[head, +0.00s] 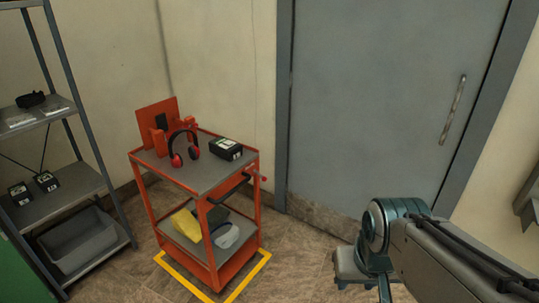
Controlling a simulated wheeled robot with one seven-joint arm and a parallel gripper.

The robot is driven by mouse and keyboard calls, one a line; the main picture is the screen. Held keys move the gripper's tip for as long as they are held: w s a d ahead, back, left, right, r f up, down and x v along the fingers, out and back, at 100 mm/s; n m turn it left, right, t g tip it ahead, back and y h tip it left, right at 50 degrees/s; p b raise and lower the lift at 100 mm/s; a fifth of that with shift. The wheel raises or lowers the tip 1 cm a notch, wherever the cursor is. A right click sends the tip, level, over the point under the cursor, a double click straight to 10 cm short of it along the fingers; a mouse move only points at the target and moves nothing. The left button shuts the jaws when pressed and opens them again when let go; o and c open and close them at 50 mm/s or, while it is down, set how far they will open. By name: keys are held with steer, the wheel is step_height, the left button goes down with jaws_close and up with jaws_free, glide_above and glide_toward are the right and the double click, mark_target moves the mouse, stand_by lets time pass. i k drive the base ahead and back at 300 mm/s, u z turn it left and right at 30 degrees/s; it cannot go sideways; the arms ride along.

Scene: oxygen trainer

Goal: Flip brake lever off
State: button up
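An orange cart (258,215) with grey shelves stands left of centre, inside a yellow floor outline. A small lever with a red tip (262,177) sticks out at the cart's right top corner, beside a black push handle (230,189). It looks like the brake lever, but it is too small to tell its setting. My arm reaches in from the lower right, well apart from the cart. My gripper does not show; the arm's end runs down past the bottom edge.
Red-black earmuffs (177,160) and a black box (226,149) rest on the cart's top. Yellow and grey-white items (228,236) lie on its lower shelf. A metal rack (62,185) stands at left. A grey door (385,110) is behind. Floor right of the cart is clear.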

mark_target(264, 179)
steer(key=i, duration=0.2)
steer(key=z, duration=0.2)
steer(key=k, duration=1.3)
steer(key=z, duration=0.35)
steer(key=i, duration=0.25)
steer(key=u, duration=1.25)
steer(key=i, duration=1.5)
steer(key=z, duration=0.7)
steer(key=i, duration=0.45)
steer(key=z, duration=0.45)
